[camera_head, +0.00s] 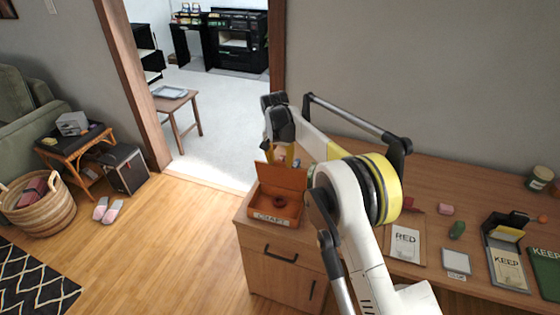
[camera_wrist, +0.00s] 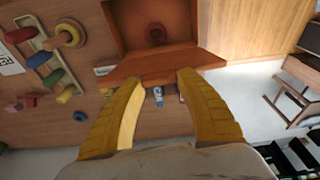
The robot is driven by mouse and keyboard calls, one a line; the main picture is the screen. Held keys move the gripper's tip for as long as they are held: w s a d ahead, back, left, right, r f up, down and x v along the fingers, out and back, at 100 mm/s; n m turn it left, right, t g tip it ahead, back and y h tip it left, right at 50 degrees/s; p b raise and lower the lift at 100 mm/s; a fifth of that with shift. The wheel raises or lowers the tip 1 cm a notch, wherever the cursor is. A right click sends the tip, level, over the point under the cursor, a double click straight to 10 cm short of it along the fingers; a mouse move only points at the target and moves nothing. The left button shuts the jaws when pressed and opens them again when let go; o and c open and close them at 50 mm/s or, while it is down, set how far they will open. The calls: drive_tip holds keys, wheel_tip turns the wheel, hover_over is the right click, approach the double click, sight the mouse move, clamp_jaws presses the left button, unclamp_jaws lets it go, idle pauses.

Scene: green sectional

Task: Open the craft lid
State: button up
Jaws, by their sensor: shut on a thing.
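The orange-brown craft box (camera_head: 278,216), with a CRAFT label on its front, stands at the left end of the wooden desk. Its lid (camera_head: 282,177) is raised steeply at the back, so the inside shows. A dark red round thing (camera_head: 280,200) lies inside; it also shows in the wrist view (camera_wrist: 156,33). My gripper (camera_head: 280,155) is at the lid's upper edge. In the wrist view its yellow fingertips (camera_wrist: 157,77) are on either side of the lid's edge tab, and the lid (camera_wrist: 165,62) reaches between them. The exact contact is partly hidden.
The desk (camera_wrist: 55,110) holds several coloured pieces, a RED card (camera_head: 405,243) and KEEP cards (camera_head: 508,270) to the right of my arm. My arm covers part of the desk. Open floor (camera_head: 150,240) lies left of the desk, and a doorway is behind.

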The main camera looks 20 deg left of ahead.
idle(0.3)
drive_tip(key=o, duration=1.4)
drive_tip(key=shift+w, duration=0.1)
drive_tip(key=shift+o, duration=0.2)
drive_tip(key=v, duration=1.2)
